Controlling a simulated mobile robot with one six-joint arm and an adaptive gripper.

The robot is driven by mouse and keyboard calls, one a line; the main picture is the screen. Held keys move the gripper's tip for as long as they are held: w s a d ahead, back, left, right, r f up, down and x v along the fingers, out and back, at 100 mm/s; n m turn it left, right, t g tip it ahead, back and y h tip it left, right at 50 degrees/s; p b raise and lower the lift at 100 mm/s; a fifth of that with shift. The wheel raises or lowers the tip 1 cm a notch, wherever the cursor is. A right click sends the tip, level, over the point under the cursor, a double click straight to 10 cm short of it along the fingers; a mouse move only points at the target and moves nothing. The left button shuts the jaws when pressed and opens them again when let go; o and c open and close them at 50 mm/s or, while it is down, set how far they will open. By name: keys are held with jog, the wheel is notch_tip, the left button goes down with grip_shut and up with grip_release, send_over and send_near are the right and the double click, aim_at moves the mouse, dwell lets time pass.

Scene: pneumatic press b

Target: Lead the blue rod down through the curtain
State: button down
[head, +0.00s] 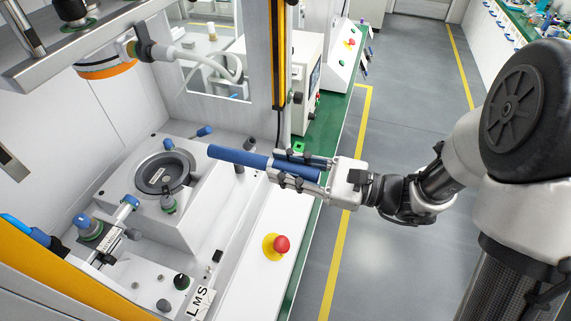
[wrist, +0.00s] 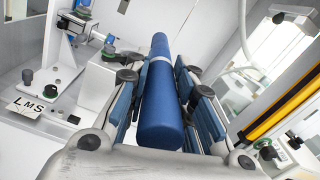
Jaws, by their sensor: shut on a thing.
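The blue rod (head: 236,157) lies roughly level in my gripper (head: 276,167), its far end pointing left over the press. In the wrist view the rod (wrist: 160,105) runs lengthwise between the padded fingers of my gripper (wrist: 160,72), with a pale band partway along. My gripper is shut on it. The light curtain shows as a yellow and black upright post (head: 278,60) behind the rod and a yellow post (head: 45,262) at lower left. The rod's free end reaches to the press side of the line between these posts. Its exact height is hard to tell.
A round dark fixture (head: 165,173) sits on a white block left of the rod tip. An orange-rimmed press head (head: 104,70) hangs above. A red emergency button (head: 281,244) stands on the white front ledge. Small clamps and knobs surround the fixture.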

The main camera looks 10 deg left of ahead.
jog(key=shift+f+b, duration=3.65)
jog(key=shift+f, duration=1.4)
jog(key=s+d+p, duration=0.1)
jog(key=d, duration=1.3)
